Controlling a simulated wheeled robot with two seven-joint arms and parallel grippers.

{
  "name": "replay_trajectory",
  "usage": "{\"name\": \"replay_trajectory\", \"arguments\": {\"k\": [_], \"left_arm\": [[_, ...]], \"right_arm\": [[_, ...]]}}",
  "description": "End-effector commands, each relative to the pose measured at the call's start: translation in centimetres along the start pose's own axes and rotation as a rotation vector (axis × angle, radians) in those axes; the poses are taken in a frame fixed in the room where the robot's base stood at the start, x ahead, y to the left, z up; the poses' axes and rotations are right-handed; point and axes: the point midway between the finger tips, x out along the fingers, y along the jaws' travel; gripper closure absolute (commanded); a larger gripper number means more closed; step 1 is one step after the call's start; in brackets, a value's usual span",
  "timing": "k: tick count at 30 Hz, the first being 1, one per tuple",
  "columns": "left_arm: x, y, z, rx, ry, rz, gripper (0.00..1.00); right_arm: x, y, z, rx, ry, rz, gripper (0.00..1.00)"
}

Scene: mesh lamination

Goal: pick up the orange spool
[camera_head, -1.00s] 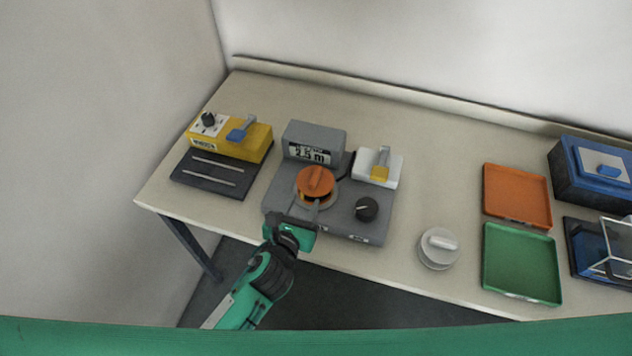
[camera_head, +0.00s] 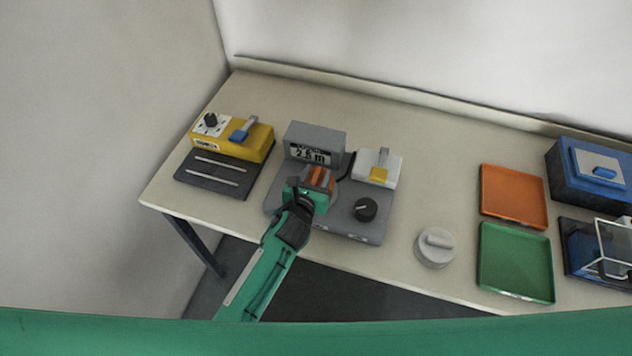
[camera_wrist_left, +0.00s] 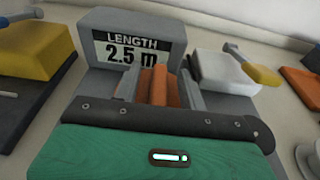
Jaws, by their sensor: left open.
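The orange spool (camera_head: 319,177) sits on the grey length-measuring machine (camera_head: 350,226), just in front of its display block reading 2.5 m. In the left wrist view the spool (camera_wrist_left: 158,87) shows as an orange ridge between the two grey fingers. My left gripper (camera_head: 317,180) is open, with its fingers on either side of the spool's ridge. The gripper body hides much of the spool, and I cannot tell whether the fingers touch it. My right gripper is not in view.
A white block with a yellow-tipped lever (camera_head: 378,168) and a dark knob (camera_head: 365,209) flank the spool. A yellow device (camera_head: 232,138) stands left. A grey-white spool (camera_head: 435,248), orange tray (camera_head: 513,196) and green tray (camera_head: 515,262) lie right.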

Motion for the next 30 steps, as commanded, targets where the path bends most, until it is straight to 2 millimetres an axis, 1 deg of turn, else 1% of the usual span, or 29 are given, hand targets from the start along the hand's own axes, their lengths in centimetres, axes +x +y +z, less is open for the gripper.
{"name": "replay_trajectory", "arguments": {"k": [5,6,8,9,12,23,26,30], "left_arm": [[0.0,0.0,0.0,0.0,0.0,0.0,0.58],[0.0,0.0,0.0,0.0,0.0,0.0,0.62],[0.0,0.0,0.0,0.0,0.0,0.0,0.74],[0.0,0.0,0.0,0.0,0.0,0.0,0.82],[0.0,0.0,0.0,0.0,0.0,0.0,1.0],[0.0,0.0,0.3,0.001,-0.001,0.0,1.0],[-0.1,0.1,1.0,0.002,-0.003,0.001,1.0],[-0.5,0.1,3.0,0.004,-0.005,0.0,1.0]], "right_arm": [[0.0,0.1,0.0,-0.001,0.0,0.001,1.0],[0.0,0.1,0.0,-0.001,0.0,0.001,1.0],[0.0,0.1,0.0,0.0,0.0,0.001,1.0],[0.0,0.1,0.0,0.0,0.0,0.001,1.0],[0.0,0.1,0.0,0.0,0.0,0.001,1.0],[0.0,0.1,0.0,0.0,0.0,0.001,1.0],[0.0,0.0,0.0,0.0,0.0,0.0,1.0],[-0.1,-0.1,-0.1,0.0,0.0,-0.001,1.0]]}}
